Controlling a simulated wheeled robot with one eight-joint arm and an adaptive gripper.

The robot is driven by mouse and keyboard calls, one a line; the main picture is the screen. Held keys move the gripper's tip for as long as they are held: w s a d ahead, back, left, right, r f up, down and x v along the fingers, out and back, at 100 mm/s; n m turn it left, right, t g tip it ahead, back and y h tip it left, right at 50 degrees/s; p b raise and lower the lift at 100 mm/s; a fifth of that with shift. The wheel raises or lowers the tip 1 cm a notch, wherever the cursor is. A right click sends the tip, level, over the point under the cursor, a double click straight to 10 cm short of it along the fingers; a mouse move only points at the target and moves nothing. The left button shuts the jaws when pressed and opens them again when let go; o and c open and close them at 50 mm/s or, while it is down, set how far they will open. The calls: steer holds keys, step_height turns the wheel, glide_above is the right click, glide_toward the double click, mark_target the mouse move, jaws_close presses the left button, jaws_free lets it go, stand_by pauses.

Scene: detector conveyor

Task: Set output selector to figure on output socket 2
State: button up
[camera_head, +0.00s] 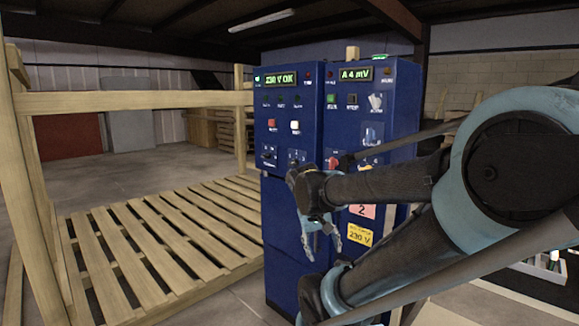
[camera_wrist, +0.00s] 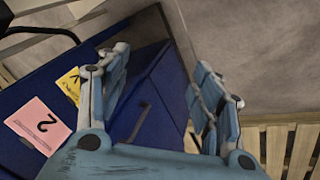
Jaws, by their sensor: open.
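A blue cabinet (camera_head: 290,222) with two upright panels stands in the middle of the head view. A pink label marked 2 (camera_head: 362,211) is low on its right half and also shows in the wrist view (camera_wrist: 38,125). Two small dark controls (camera_head: 268,156) sit low on the left panel; I cannot read which is the output selector. A pale control (camera_head: 375,102) is on the right panel. My gripper (camera_head: 323,248) is open and empty, pointing down before the cabinet's lower part. My arm hides part of the right panel, and no socket shows clearly.
The left display (camera_head: 280,78) reads 230 V OK and the right (camera_head: 356,73) A 4 mV. A yellow 230 V label (camera_head: 360,235) is below the pink one. A wooden slatted platform (camera_head: 150,245) with posts stands left. A cable crosses the right panel.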

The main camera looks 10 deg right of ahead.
steer(key=w+r+t+h, duration=0.1)
steer(key=w+r+h, duration=0.4)
steer(key=w, duration=0.4)
steer(key=m+t+h, duration=0.5)
steer(key=t+h, duration=0.1)
steer(key=t, duration=0.1)
glide_toward(294, 163)
steer(key=w+a+x, duration=0.1)
steer(key=x, duration=0.8)
steer(key=shift+w, duration=0.5)
steer(key=c, duration=1.1)
